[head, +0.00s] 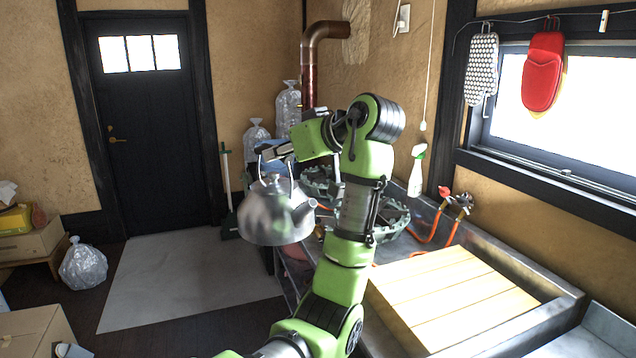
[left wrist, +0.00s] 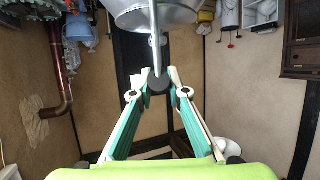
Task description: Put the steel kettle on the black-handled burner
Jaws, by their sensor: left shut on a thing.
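The steel kettle (head: 268,218) hangs upright in the air by its handle, its spout to the right. My left gripper (head: 275,152) is shut on the handle; in the left wrist view the handle passes between the fingertips (left wrist: 158,84), and the kettle body (left wrist: 155,14) is cut off at the top edge. Two dark burners stand on the metal counter: a nearer one (head: 392,220), partly behind my arm, and a farther one (head: 318,180). A red-handled valve (head: 444,192) and a dark-handled valve (head: 464,203) are by the wall with orange hoses. Which hose feeds which burner is unclear.
A sink covered with wooden boards (head: 450,298) fills the counter's near part. A spray bottle (head: 417,170) stands by the wall behind the burners. A copper pipe (head: 310,70) rises at the back.

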